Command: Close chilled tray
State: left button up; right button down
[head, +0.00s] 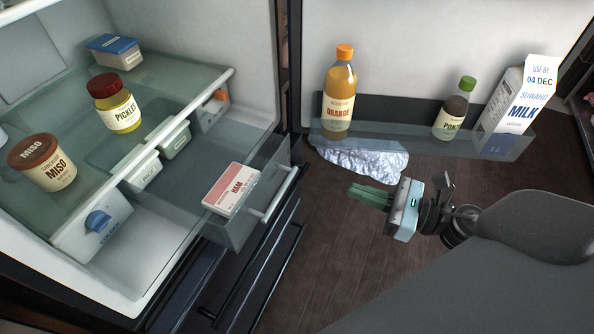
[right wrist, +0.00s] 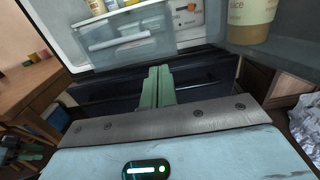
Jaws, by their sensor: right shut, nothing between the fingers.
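The chilled tray (head: 283,168) is a clear drawer under the glass shelf of the open fridge, and it is pulled out toward the right. A pale handle bar (head: 280,195) runs along its front. A ham pack (head: 231,188) lies in it. The tray front also shows in the right wrist view (right wrist: 125,42), upper left, ahead of the fingers. My right gripper (head: 352,194) is shut and empty, to the right of the tray and apart from it. Its green fingers show together in the right wrist view (right wrist: 158,75).
The open fridge door holds an orange bottle (head: 340,95), a green-capped bottle (head: 453,115) and a milk carton (head: 514,105) in its bin. Crumpled foil-like material (head: 365,160) is below the bin. Dark drawers (head: 250,280) are under the tray. Wooden floor lies below my right gripper.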

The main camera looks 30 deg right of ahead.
jog(key=p+x, duration=0.3)
jog(key=x, duration=1)
jog(key=shift+w+a, duration=0.25)
send_near(185, 129)
jog(key=b+x, duration=0.1)
jog(key=x, duration=0.1)
jog(key=b+x, duration=0.2)
jog(key=f+b+x, duration=0.1)
jog(key=x, duration=0.1)
jog(key=shift+w+b, duration=0.15)
jog(key=shift+b, duration=0.2)
jog(key=shift+w+a, duration=0.35)
jog(key=shift+w, duration=0.05)
jog(key=shift+r+b, duration=0.3)
jog(key=shift+r, duration=0.05)
jog(key=shift+r, duration=0.1)
